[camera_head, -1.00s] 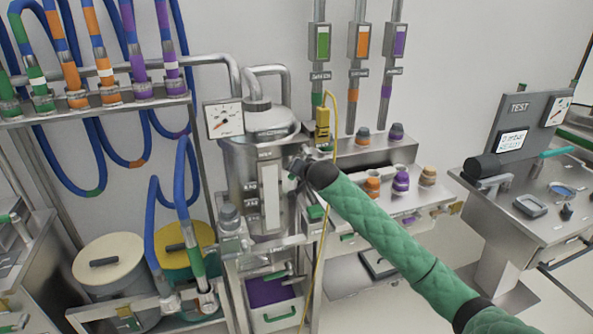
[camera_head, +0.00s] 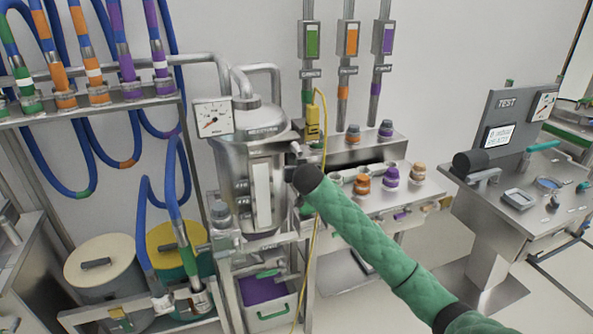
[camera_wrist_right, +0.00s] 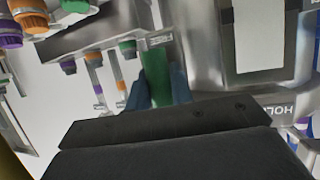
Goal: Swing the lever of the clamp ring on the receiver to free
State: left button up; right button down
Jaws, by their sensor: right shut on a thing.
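The receiver, a steel vessel (camera_head: 232,158) with a domed lid and a pale window strip, stands left of centre in the head view. My right gripper (camera_head: 295,168) is at its upper right side, with the wrist partly covering that spot. In the right wrist view the gripper (camera_wrist_right: 155,92) is shut, its blue fingers on either side of a green handle (camera_wrist_right: 156,70) beside the vessel wall (camera_wrist_right: 205,50). The handle looks like the clamp ring's lever. Its joint and most of the ring are hidden, so I cannot tell the lever's angle. My left gripper is not in view.
A yellow tag (camera_head: 313,122) on a yellow cord hangs just behind my right wrist. A steel shelf with coloured caps (camera_head: 391,176) stands to the right. A gauge (camera_head: 213,118) and blue hoses are left of the receiver. A test stand (camera_head: 508,200) is far right.

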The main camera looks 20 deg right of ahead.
jog(key=shift+f, duration=0.25)
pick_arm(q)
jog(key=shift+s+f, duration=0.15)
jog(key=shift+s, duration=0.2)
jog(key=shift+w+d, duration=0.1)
pick_arm(e)
jog(key=c, duration=1.3)
grip_release()
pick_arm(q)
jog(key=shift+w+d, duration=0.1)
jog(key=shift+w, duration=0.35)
pick_arm(e)
jog(key=shift+o, duration=0.3)
jog(key=shift+d+r, duration=0.1)
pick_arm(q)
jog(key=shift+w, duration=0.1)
pick_arm(e)
jog(key=shift+r, duration=0.1)
